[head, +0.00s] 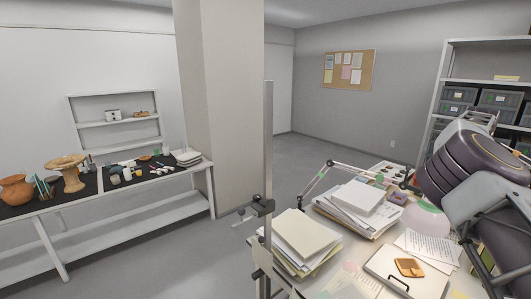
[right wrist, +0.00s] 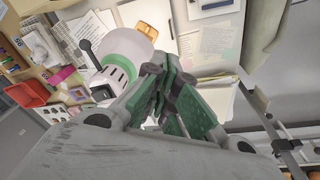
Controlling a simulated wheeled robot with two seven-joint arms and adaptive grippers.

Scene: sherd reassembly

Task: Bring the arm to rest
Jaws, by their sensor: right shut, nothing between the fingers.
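My right arm (head: 470,170) comes in from the right edge of the head view, raised over the right side of the desk. Its gripper cannot be made out there. In the right wrist view my right gripper (right wrist: 160,82) is shut, with its green-padded fingers together and nothing between them. An orange-brown sherd (head: 409,267) lies on a pale board (head: 428,284) on the desk. The sherd also shows in the right wrist view (right wrist: 155,37), beyond the fingertips and apart from them. My left gripper is in neither view.
The desk holds paper stacks (head: 305,238), more papers (head: 358,205) and a round-headed lamp (head: 427,218), which also appears near the gripper in the right wrist view (right wrist: 118,52). A shelf (head: 446,85) stands behind. A pottery table (head: 150,187) is at left, with open floor between.

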